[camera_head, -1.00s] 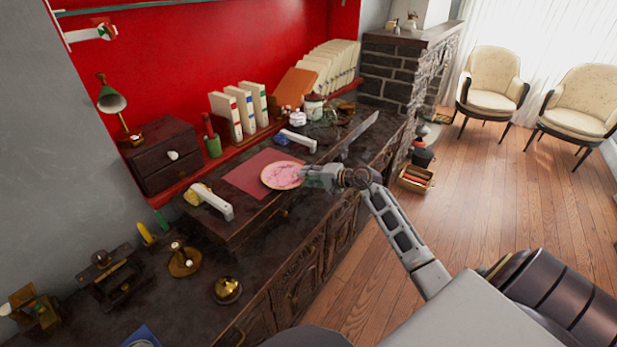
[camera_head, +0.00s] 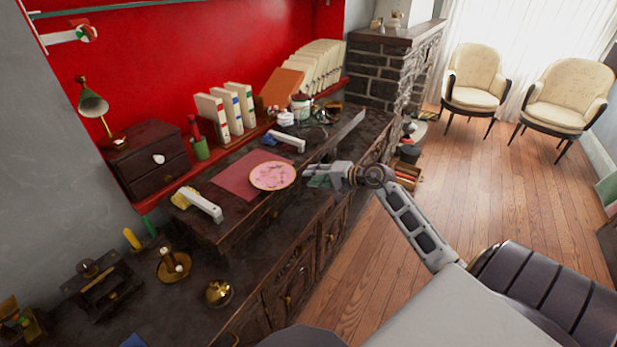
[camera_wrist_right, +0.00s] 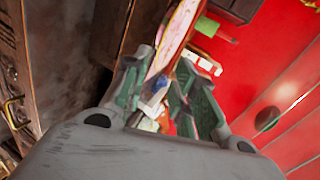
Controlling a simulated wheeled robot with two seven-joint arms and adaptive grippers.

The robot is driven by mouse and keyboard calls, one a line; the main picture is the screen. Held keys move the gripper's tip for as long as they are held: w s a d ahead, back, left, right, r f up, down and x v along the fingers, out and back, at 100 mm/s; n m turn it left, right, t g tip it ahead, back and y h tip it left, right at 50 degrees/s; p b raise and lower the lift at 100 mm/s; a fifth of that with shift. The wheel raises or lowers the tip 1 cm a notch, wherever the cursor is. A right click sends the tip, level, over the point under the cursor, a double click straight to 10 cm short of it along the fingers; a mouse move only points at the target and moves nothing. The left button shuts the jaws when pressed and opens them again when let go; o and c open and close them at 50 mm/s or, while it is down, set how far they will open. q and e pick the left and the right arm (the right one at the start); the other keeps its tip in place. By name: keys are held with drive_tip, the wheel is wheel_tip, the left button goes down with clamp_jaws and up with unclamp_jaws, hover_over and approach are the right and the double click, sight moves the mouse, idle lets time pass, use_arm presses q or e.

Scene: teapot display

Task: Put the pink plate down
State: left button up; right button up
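The pink plate (camera_head: 272,176) has a pale rim and a mottled pink face. It lies flat, partly over the dark red mat (camera_head: 233,178), near the front edge of the raised dark wooden stand (camera_head: 229,229). My right gripper (camera_head: 310,177) is just right of the plate, with a small gap between its fingertips and the rim. In the right wrist view the green-padded fingers (camera_wrist_right: 163,88) are spread apart, and the plate (camera_wrist_right: 174,38) shows nearly edge-on beyond them. My left gripper is not in view.
Behind are a small dark drawer box (camera_head: 147,160), a green cup (camera_head: 201,149) and white binders (camera_head: 240,105). Open floor (camera_head: 470,190) lies to the right.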

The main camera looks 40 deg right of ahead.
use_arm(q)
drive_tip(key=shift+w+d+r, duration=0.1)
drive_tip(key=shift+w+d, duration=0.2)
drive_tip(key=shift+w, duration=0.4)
use_arm(e)
drive_tip(key=shift+v, duration=2.25)
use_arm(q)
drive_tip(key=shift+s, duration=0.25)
